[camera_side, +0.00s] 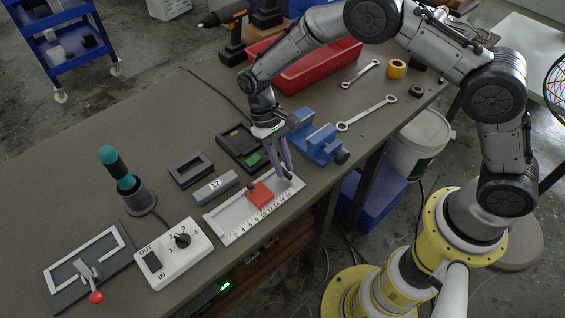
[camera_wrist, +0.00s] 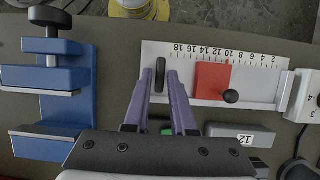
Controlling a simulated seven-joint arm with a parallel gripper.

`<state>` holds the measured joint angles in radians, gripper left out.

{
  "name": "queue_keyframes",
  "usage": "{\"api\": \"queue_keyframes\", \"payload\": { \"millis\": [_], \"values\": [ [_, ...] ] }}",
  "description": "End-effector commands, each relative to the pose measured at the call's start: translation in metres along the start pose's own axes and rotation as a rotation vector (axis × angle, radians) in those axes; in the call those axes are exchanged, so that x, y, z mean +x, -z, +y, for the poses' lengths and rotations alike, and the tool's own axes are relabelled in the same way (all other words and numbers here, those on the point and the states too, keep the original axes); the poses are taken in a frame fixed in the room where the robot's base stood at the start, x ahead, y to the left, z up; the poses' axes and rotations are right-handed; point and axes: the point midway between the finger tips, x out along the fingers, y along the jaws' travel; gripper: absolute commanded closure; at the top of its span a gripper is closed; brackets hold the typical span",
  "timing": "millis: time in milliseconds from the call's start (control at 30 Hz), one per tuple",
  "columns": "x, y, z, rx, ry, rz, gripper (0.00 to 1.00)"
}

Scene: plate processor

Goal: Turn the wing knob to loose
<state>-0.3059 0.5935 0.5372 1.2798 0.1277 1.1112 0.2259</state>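The wing knob (camera_wrist: 161,75) is a dark, narrow bar on the end of the white scale plate (camera_wrist: 267,85), in line with the fingers in the wrist view. In the side view the knob (camera_side: 288,174) is partly hidden at the fingertips. My gripper (camera_side: 285,170) points down over that end of the plate. In the wrist view its two purple fingers (camera_wrist: 161,77) stand apart, one on each side of the knob. A thin gap shows, and I cannot tell whether either finger touches the knob. No loose or tight marking is readable.
A red slider (camera_side: 260,195) with a black peg sits on the scale plate. A blue vise (camera_side: 318,143) stands close beside my gripper. A grey block marked 12 (camera_side: 215,187), a dark tray (camera_side: 240,147) and a white dial box (camera_side: 174,253) lie nearby.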

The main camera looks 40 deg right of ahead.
Motion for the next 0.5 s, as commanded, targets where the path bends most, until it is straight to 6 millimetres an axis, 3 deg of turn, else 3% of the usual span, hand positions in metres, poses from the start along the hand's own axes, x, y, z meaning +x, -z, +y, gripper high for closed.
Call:
{"api": "queue_keyframes", "payload": {
  "millis": [33, 100, 500],
  "values": [
    [0.0, 0.0001, 0.0001, 0.001, 0.0, 0.0, 0.65],
    [0.0001, 0.0001, 0.0, 0.001, 0.001, 0.0, 0.55],
    [-0.0072, 0.0009, -0.0005, 0.001, 0.002, 0.003, 0.55]
  ]
}}
